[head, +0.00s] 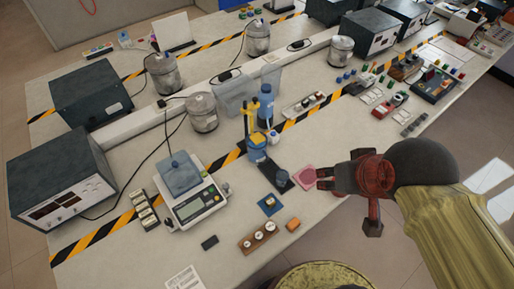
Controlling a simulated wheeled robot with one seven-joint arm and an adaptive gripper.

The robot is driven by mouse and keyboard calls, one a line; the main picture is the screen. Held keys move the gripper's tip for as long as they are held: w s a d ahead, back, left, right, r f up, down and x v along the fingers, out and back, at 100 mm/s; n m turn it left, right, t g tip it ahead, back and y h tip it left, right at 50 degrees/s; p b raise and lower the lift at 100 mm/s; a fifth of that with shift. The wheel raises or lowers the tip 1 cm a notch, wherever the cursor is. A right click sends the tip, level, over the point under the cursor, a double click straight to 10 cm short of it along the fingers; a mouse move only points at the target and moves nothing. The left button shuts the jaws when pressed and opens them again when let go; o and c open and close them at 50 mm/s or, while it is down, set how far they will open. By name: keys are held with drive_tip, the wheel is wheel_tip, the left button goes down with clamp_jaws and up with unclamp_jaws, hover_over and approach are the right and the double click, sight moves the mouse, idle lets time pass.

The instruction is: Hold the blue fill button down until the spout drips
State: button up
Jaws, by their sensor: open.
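A small blue square unit (270,204) with a small round feature on top lies on the bench, in front of a yellow and blue dispenser-like stand (256,148). I cannot tell for sure that this unit is the fill button. A dark cup-like piece (282,179) stands on a dark plate beside the stand. The spout and any drip are too small to make out. My gripper (346,204) is open and empty, to the right of the blue unit and apart from it, over the bench's front edge. One finger is near a pink pad (304,178).
A scale (196,204) stands left of the blue unit. A wooden block with white knobs (259,238), an orange block (292,225) and a black block (210,242) lie near the front edge. A blue bottle (266,106) stands behind.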

drive_tip(key=shift+c, duration=0.4)
clamp_jaws()
idle(0.4)
idle(1.2)
